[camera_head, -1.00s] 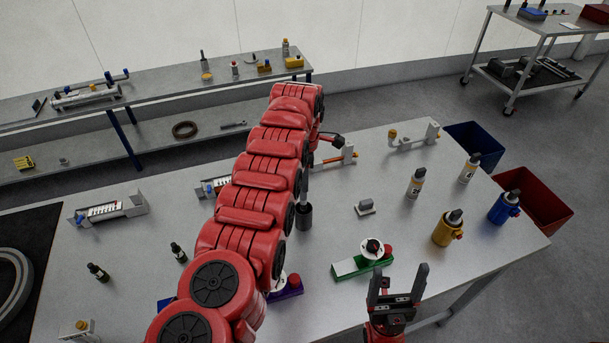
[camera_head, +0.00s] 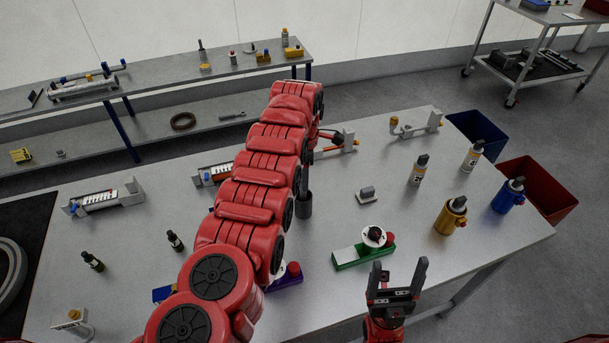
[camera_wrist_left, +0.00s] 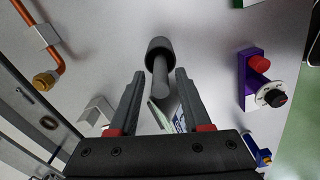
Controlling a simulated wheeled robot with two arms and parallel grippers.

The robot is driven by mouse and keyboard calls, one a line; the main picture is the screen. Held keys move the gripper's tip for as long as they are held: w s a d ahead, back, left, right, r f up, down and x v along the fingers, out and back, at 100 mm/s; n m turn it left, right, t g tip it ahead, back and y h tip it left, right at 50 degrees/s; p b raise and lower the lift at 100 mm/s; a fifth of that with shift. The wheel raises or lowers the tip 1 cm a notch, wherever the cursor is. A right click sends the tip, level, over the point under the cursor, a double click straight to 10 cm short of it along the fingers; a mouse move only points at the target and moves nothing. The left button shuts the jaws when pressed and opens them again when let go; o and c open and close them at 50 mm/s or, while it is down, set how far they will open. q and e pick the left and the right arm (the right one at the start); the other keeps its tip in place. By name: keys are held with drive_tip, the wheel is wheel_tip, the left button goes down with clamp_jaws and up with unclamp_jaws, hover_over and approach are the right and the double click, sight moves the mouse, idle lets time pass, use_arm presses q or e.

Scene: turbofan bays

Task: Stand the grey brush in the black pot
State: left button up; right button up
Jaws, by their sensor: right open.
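A grey upright handle, which I take for the brush, stands in or over a dark cylinder, the black pot (camera_head: 304,205), on the workbench. In the left wrist view the handle (camera_wrist_left: 161,80) rises from the dark cylinder (camera_wrist_left: 160,48) between the fingers of my left gripper (camera_wrist_left: 160,74). There is space on both sides of the handle, so the fingers look open around it. Whether the dark part is all pot is hard to tell. In the head view my arm hides the left gripper. My right gripper (camera_head: 400,266) is open and empty at the bench's front edge.
A green block with a white disc (camera_head: 363,249) lies left of my right gripper. A purple block (camera_head: 287,276) lies partly behind my left arm. Yellow (camera_head: 450,217) and blue (camera_head: 507,197) canisters stand at the right. Blue and red bins (camera_head: 540,190) stand beyond the bench.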

use_arm(q)
drive_tip(key=shift+o, duration=0.5)
drive_tip(key=shift+r, duration=0.15)
wheel_tip(320, 180, up, 5)
drive_tip(key=shift+w+f+b, duration=0.1)
drive_tip(key=shift+f+b, duration=0.1)
drive_tip(key=shift+b, duration=0.9)
wheel_tip(320, 180, up, 4)
drive_tip(key=shift+a+p, duration=0.1)
drive_tip(key=shift+p, duration=0.65)
wheel_tip(320, 180, up, 8)
drive_tip(key=p, duration=0.8)
drive_tip(key=shift+r+p, duration=0.2)
drive_tip(key=shift+p, duration=0.1)
